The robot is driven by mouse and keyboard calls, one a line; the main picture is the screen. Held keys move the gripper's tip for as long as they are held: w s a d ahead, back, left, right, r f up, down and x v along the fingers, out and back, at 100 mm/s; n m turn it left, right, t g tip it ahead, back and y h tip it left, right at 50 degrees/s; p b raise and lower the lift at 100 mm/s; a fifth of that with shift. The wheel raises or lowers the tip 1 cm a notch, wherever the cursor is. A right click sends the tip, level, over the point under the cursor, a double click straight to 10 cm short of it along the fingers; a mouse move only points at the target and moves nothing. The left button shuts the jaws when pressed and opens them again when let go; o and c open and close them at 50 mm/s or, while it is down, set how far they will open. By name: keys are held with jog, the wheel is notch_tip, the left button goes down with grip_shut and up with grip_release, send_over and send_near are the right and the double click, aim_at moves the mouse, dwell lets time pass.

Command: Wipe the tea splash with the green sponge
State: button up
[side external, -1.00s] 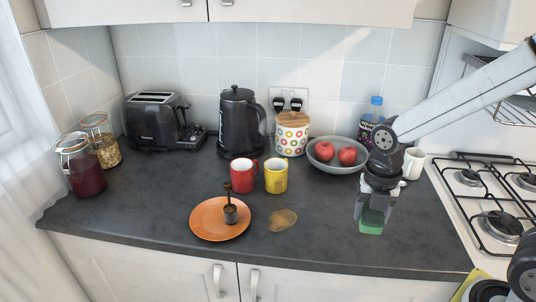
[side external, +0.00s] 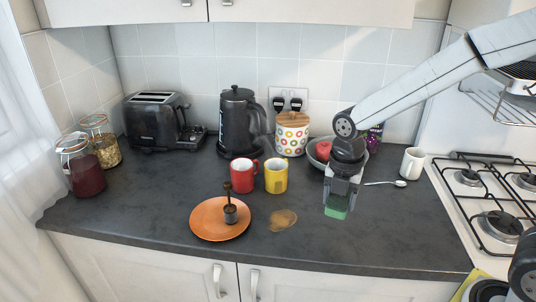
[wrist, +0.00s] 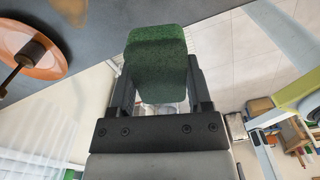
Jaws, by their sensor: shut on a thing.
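My gripper (side external: 339,202) is shut on the green sponge (side external: 336,212) and holds it over the counter, right of the tea splash. The sponge also fills the middle of the wrist view (wrist: 158,62), between the two fingers. The tea splash (side external: 283,220) is a flat brown patch on the dark counter, just right of the orange plate. Part of the splash shows at the top left of the wrist view (wrist: 72,10). I cannot tell exactly how high the sponge is above the counter.
The orange plate (side external: 205,229) with a dark scoop (side external: 230,212) lies left of the splash. A red mug (side external: 243,174) and a yellow mug (side external: 276,176) stand behind it. A grey fruit bowl (side external: 316,154) is behind my gripper. A spoon (side external: 387,183) lies to the right. The counter in front is clear.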

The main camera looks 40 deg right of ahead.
jog(key=w+a+f+m, duration=0.2)
jog(key=w+a+m, duration=0.1)
jog(key=w, duration=0.4)
jog(key=w+a+f+m, duration=0.3)
jog(key=w+a, duration=0.1)
jog(key=w, duration=0.3)
jog(key=shift+w+a, duration=0.15)
jog(key=shift+w, duration=0.2)
jog(key=shift+f, duration=0.1)
